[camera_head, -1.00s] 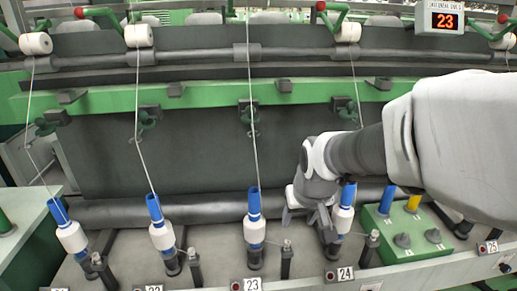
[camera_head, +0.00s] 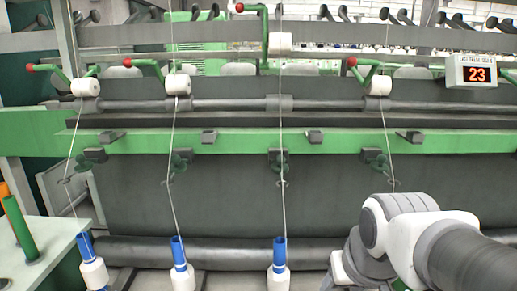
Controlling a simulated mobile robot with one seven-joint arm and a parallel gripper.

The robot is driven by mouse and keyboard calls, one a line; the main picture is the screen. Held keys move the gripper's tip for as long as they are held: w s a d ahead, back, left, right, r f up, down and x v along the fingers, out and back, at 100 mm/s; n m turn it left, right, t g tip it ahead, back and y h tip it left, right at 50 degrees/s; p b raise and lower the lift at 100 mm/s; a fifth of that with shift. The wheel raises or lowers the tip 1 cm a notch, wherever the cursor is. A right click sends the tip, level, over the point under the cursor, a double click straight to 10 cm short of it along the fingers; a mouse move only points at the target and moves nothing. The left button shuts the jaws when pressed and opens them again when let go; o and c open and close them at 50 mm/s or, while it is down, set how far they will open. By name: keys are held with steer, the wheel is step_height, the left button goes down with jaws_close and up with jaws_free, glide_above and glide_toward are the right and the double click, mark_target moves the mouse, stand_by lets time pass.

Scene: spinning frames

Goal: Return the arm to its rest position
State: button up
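My arm comes in from the right edge, and my gripper (camera_head: 343,272) is at the bottom, right of centre. Its lower end is cut by the frame edge, so I cannot tell whether it is open or shut or whether it holds anything. Three white bobbins on blue tubes stand along the bottom: a left one (camera_head: 95,274), a middle one (camera_head: 182,279) and a right one (camera_head: 279,281). My gripper is to the right of the right bobbin and appears apart from it. Threads run up from these bobbins.
The spinning frame's green rail (camera_head: 240,141) crosses the view above my arm. White rolls, such as one at left (camera_head: 86,87), sit along the upper roller. A display (camera_head: 479,73) reads 23. A side table (camera_head: 50,249) at left holds a green tube (camera_head: 21,229) and an orange tube.

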steer(key=s+r, duration=0.2)
steer(key=s, duration=0.3)
step_height(320, 180, up, 14)
steer(key=p, duration=1.4)
steer(key=shift+s+f, duration=0.15)
steer(key=shift+s, duration=0.25)
